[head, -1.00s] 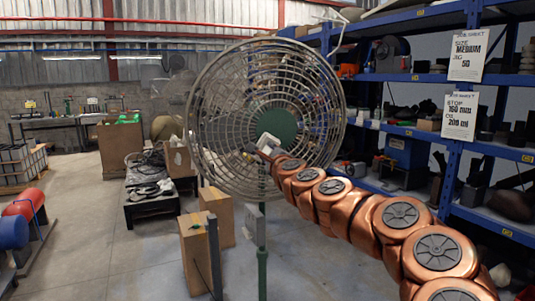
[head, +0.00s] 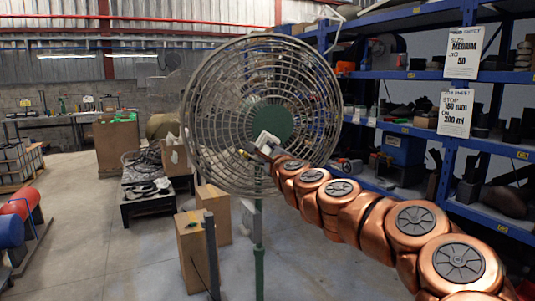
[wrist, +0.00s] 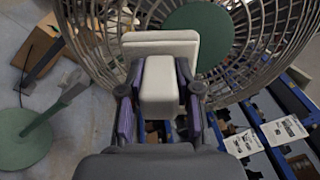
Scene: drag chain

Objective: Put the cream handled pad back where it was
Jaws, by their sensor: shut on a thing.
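The cream handled pad (wrist: 160,48) is in my gripper (wrist: 159,95), seen in the wrist view. The purple-lined fingers are shut on its block-shaped handle, one on each side, and its flat plate faces away from me. In the head view the pad (head: 267,141) is a small pale shape at the end of my copper-coloured arm, in front of the large fan's cage. My gripper (head: 259,154) is partly hidden there. I cannot tell whether the pad touches the cage.
The large round fan (head: 206,120) stands on a green pole (head: 259,265) beyond my gripper. Cardboard boxes (head: 192,255) stand on the floor at its left. Blue shelves (head: 449,160) with printed sheets (head: 456,113) fill the right. The floor at left front is open.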

